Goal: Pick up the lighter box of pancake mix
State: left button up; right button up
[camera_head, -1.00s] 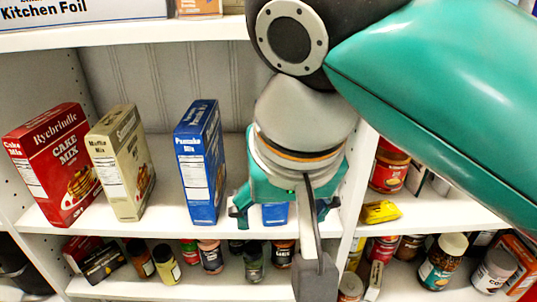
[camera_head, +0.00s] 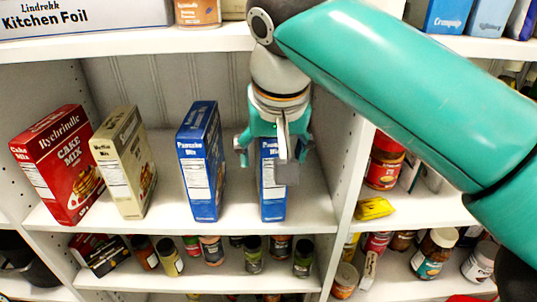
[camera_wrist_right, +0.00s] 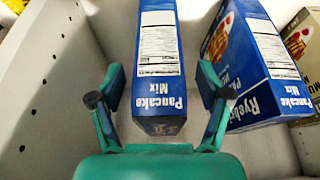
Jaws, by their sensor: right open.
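Two blue boxes of pancake mix stand upright on the middle shelf: a left one (camera_head: 201,165) and a right one (camera_head: 273,200). Which is lighter cannot be told by sight. My right gripper (camera_head: 275,155) is open at the upper part of the right box, which it partly hides. In the right wrist view the open fingers (camera_wrist_right: 162,88) stand on either side of the right box (camera_wrist_right: 160,60), with gaps between. The left pancake box (camera_wrist_right: 258,65) is just beyond one finger there. My left gripper is not in view.
A beige muffin mix box (camera_head: 124,165) and a red cake mix box (camera_head: 58,170) stand to the left. A white upright panel (camera_head: 345,170) closes the bay on the right. Jars fill the shelf below. The shelf above (camera_head: 130,37) overhangs.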

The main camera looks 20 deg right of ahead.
jog(key=shift+f, duration=0.55)
jog(key=c, duration=1)
jog(key=shift+c, duration=0.2)
jog(key=shift+r, duration=0.1)
